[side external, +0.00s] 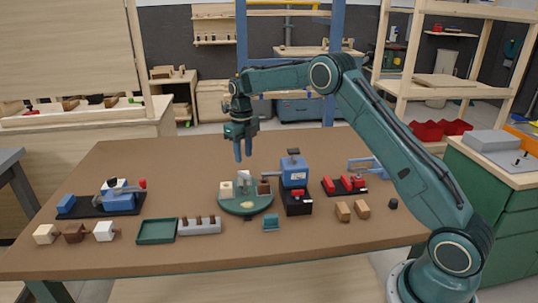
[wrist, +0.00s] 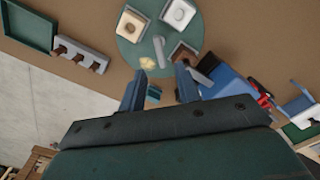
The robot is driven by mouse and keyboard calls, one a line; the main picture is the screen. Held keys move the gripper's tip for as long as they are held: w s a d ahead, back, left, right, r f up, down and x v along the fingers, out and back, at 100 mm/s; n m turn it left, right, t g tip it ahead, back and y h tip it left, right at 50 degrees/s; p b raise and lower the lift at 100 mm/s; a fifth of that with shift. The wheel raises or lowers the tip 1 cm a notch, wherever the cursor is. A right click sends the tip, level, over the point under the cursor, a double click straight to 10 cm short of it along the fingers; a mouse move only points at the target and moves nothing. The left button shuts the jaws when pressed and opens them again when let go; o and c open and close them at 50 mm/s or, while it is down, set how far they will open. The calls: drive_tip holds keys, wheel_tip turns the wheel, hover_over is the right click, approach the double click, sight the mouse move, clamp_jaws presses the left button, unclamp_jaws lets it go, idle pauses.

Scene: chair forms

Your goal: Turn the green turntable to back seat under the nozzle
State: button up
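The green turntable (side external: 246,206) lies on the brown table and also shows in the wrist view (wrist: 130,56). It carries a cream block (side external: 227,188), a white block and a brown block (side external: 264,187); the wrist view shows the brown one (wrist: 184,52) at its right edge. A pale upright peg (wrist: 158,45) and a yellowish mark (wrist: 148,63) are also on it. The blue machine (side external: 294,170) stands at its right; its grey nozzle (wrist: 205,65) reaches close to the brown block. My gripper (side external: 243,158) hangs above the table, fingers down, open and empty. Which block is the back seat, I cannot tell.
A green tray (side external: 157,231) and a grey rack (side external: 199,226) with brown pieces lie left of the turntable. A small teal block (side external: 271,223) stands at its front right. Red parts (side external: 344,185) and wooden blocks (side external: 352,210) are at the right. A blue fixture (side external: 112,197) stands far left.

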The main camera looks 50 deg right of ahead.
wheel_tip(320, 180, up, 7)
idle(0.4)
drive_tip(key=shift+r, duration=0.1)
drive_tip(key=s+a+r+n+t, duration=0.2)
drive_tip(key=s+a+r+n, duration=0.2)
drive_tip(key=s+r+n, duration=0.45)
drive_tip(key=s+a+r+n+t, duration=0.1)
drive_tip(key=s+a+r+n, duration=0.4)
drive_tip(key=s+n, duration=0.55)
drive_tip(key=s+a+f+n+t, duration=0.1)
drive_tip(key=s+f+n, duration=0.1)
drive_tip(key=s+n, duration=0.6)
drive_tip(key=s+a+f+n+t, duration=0.1)
drive_tip(key=s+a+f+n, duration=0.1)
drive_tip(key=s+n, duration=0.7)
drive_tip(key=s+f, duration=0.1)
drive_tip(key=s, duration=0.4)
drive_tip(key=shift+t, duration=0.3)
